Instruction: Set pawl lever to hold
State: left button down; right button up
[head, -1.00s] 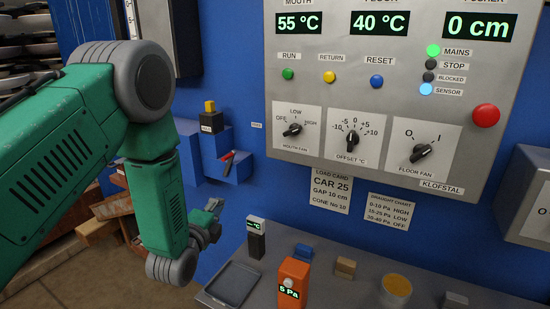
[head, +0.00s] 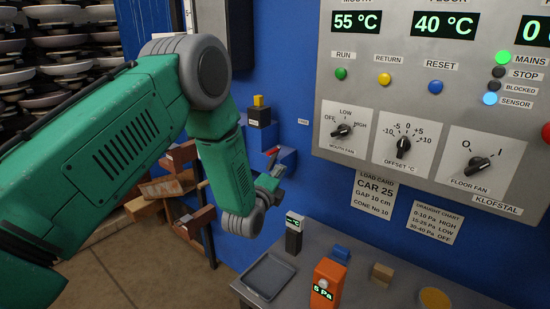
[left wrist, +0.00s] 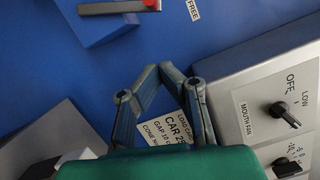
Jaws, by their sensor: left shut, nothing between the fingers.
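The pawl lever (head: 273,151) has a red end and sits on a blue bracket (head: 288,158) on the blue wall, left of the control panel. In the left wrist view the lever's grey bar (left wrist: 108,7) and red end show at the top edge, beside a FREE label (left wrist: 193,9). A HOLD label is not readable. My left gripper (head: 274,175) is shut and empty, just below the lever in the head view. In the left wrist view its fingers (left wrist: 158,74) meet below the lever, with blue wall showing between. My right gripper is not in view.
The control panel (head: 440,100) with knobs and buttons stands to the right. Below is a grey shelf with a tray (head: 268,277), a black meter (head: 294,238) and an orange meter (head: 326,283). A black block with a yellow top (head: 259,113) is above the lever.

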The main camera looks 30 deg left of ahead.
aim_at(274, 159)
pick_arm(q)
jog(key=w+a, duration=0.1)
jog(key=a, duration=0.1)
jog(key=w+a+r+p, duration=0.1)
jog(key=w+a, duration=0.1)
jog(key=shift+w+a, duration=0.25)
jog(key=shift+w, duration=0.05)
jog(key=shift+r, duration=0.1)
